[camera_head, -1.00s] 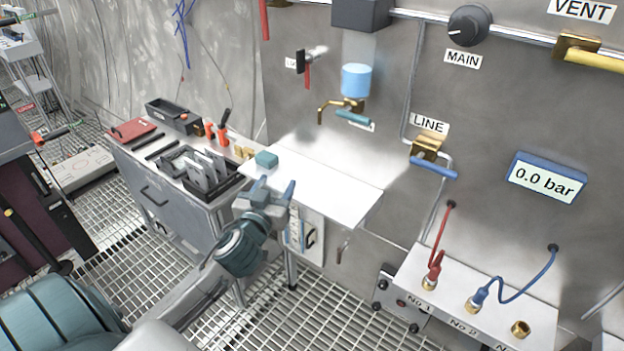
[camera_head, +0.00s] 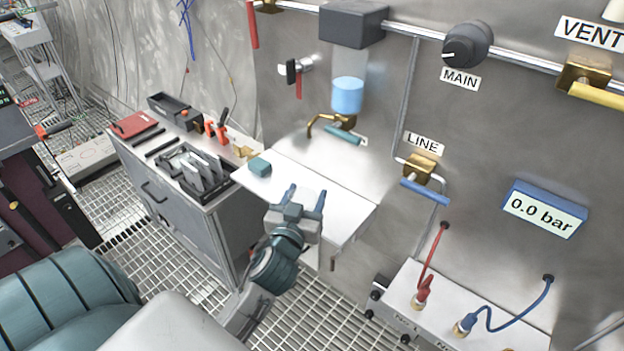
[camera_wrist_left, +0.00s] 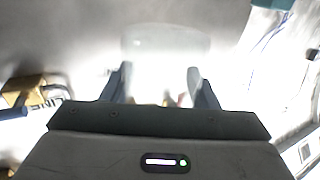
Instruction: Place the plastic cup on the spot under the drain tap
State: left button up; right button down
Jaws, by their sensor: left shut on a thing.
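The brass drain tap (camera_head: 325,124) with a teal lever (camera_head: 342,135) sticks out of the steel wall, below a clear vessel of blue liquid (camera_head: 347,95). Below it is a white shelf (camera_head: 345,205); glare hides any marked spot. My left gripper (camera_head: 304,197) is over the shelf's front part, in front of and below the tap. In the left wrist view, a pale see-through cup (camera_wrist_left: 165,42) shows at the fingertips of my left gripper (camera_wrist_left: 160,72), which is shut on it. In the head view the cup is too clear to make out. My right gripper is out of view.
A teal block (camera_head: 260,167) sits at the shelf's left end. A grey cabinet (camera_head: 170,195) with trays and tools stands to the left. The LINE valve (camera_head: 418,170) with a blue handle is right of the tap. A hose panel (camera_head: 395,305) is at the lower right.

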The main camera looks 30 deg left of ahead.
pick_arm(q)
jog(key=p+x, duration=0.1)
jog(key=x, duration=0.2)
jog(key=a+x, duration=0.1)
jog(key=x, duration=0.2)
jog(key=f+p+x, duration=0.1)
jog(key=x, duration=0.2)
jog(key=shift+w+a+p, duration=0.1)
jog(key=shift+a+p, duration=0.2)
jog(key=shift+a, duration=0.05)
jog(key=f, duration=0.2)
jog(key=shift+w+a+f, duration=0.2)
jog(key=shift+w+f, duration=0.15)
jog(key=shift+f, duration=0.45)
jog(key=shift+f, duration=0.2)
jog(key=o, duration=1)
jog(key=shift+r, duration=0.1)
